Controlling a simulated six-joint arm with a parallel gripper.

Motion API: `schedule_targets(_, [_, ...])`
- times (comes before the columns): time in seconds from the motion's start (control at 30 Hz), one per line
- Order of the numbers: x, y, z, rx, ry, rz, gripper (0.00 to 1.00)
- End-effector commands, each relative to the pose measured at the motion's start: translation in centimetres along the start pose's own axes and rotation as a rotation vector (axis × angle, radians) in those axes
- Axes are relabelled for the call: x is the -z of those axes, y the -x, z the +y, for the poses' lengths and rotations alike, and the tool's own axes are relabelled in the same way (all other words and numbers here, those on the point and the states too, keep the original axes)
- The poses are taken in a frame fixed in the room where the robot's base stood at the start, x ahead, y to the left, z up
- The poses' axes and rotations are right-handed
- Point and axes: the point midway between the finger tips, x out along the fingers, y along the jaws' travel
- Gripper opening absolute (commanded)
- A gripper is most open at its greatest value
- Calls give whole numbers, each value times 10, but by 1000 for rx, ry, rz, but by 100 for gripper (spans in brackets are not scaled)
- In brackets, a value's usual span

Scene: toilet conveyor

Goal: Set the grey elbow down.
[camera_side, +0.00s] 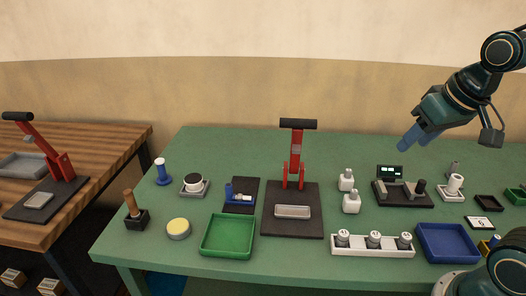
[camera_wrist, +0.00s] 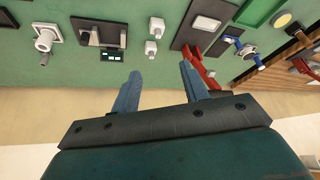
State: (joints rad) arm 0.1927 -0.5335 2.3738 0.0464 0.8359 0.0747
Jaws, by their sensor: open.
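My gripper (camera_side: 408,142) is at the upper right in the side view, raised above the back of the green table. In the wrist view its two blue fingers (camera_wrist: 160,82) are apart with nothing between them. A small grey piece (camera_side: 454,168) stands behind a white cylinder on a pale plate at the right of the table; it may be the grey elbow, but it is too small to be sure. It also shows in the wrist view (camera_wrist: 44,60) at the upper left. My gripper is apart from it, to its left and higher.
A black tray with a small display (camera_side: 390,171) stands below my gripper. White bottles (camera_side: 347,180), a red lever press (camera_side: 296,160), a green tray (camera_side: 228,236), a blue tray (camera_side: 447,243) and a white rack (camera_side: 372,251) stand around. The back strip of the green table is mostly clear.

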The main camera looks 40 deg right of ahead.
Motion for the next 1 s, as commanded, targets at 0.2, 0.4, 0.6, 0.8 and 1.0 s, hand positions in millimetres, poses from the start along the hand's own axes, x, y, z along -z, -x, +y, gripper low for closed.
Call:
schedule_targets(0.2, [43, -23, 46, -97, -215, -19, 45])
schedule_targets(0.4, [72, -45, 98, -183, -403, -28, 45])
schedule_targets(0.6, [88, -70, 160, -269, -590, -36, 45])
schedule_targets(0.8, [90, -96, 230, -358, -774, -43, 45])
schedule_targets(1.0, [76, -121, 304, -446, -953, -48, 45])
